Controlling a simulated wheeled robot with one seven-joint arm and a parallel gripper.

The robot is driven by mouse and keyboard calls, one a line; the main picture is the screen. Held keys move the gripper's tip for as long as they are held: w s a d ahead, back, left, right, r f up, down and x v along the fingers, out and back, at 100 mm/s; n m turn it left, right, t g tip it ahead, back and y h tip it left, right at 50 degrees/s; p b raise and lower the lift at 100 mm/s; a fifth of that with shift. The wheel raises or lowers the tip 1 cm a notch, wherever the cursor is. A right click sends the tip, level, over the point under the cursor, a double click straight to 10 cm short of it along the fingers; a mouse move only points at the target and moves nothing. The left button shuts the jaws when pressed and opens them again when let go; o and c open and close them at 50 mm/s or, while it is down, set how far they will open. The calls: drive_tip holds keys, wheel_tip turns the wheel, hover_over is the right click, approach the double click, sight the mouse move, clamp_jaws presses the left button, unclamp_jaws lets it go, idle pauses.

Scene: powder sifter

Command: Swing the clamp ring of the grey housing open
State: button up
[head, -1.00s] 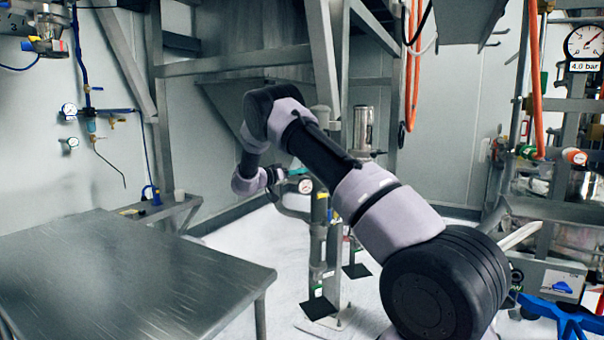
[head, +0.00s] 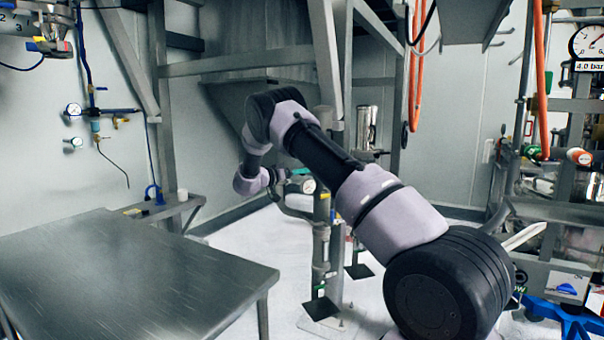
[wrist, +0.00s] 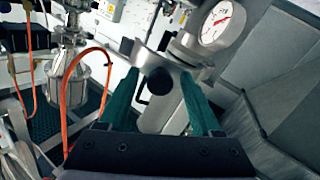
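In the wrist view, the grey housing (wrist: 162,118) is a metal cylinder lying between and beyond my fingers. My gripper (wrist: 158,75) has two green fingers spread apart on either side of the knob, with visible gaps. In the head view my gripper (head: 284,182) is small, beside a gauge on a standing pipe (head: 321,235); the ring cannot be made out there.
A round gauge (wrist: 222,24) sits close beyond the right finger. An orange hose (wrist: 68,105) and a metal vessel (wrist: 80,65) are at the left. In the head view a bare steel table (head: 130,275) stands at the left, and metal frames (head: 335,60) rise behind my arm.

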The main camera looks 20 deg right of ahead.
drive_tip(key=v, duration=1)
drive_tip(key=shift+a, duration=0.4)
drive_tip(key=shift+s, duration=0.15)
